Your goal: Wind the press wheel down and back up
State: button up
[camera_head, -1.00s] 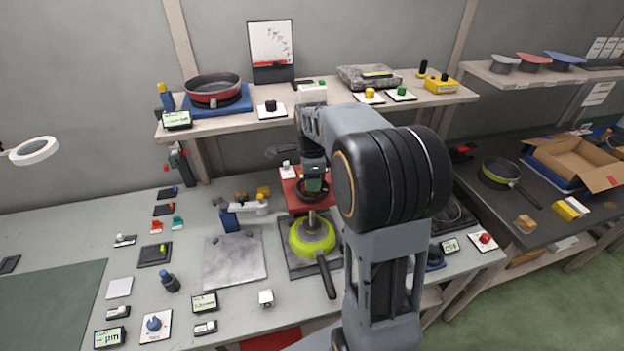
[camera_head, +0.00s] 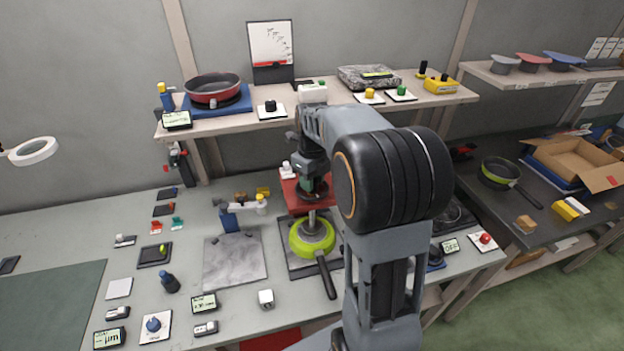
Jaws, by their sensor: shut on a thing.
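A red press (camera_head: 294,202) stands at the middle of the bench, on a dark base plate (camera_head: 291,260). Its dark wheel (camera_head: 314,194) sits on top of the red head and is partly hidden by my gripper. Below the head, a pale ram reaches down to a yellow-green pan (camera_head: 312,238) with a dark handle pointing toward the front. My gripper (camera_head: 307,187) comes down from above and is shut on the wheel. The fingertips are small and partly hidden by the wrist. My arm covers the right side of the press.
A grey metal plate (camera_head: 234,262) lies left of the press, with a small blue-and-white device (camera_head: 238,214) behind it. A shelf (camera_head: 225,117) with a red pan (camera_head: 212,90) runs above the bench.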

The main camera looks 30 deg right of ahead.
jog(key=shift+r+m, duration=0.1)
jog(key=shift+m, duration=0.6)
jog(key=o, duration=0.9)
notch_tip(320, 180, up, 14)
jog(key=shift+d+f+b, duration=0.15)
jog(key=shift+b, duration=0.15)
dwell(0.4)
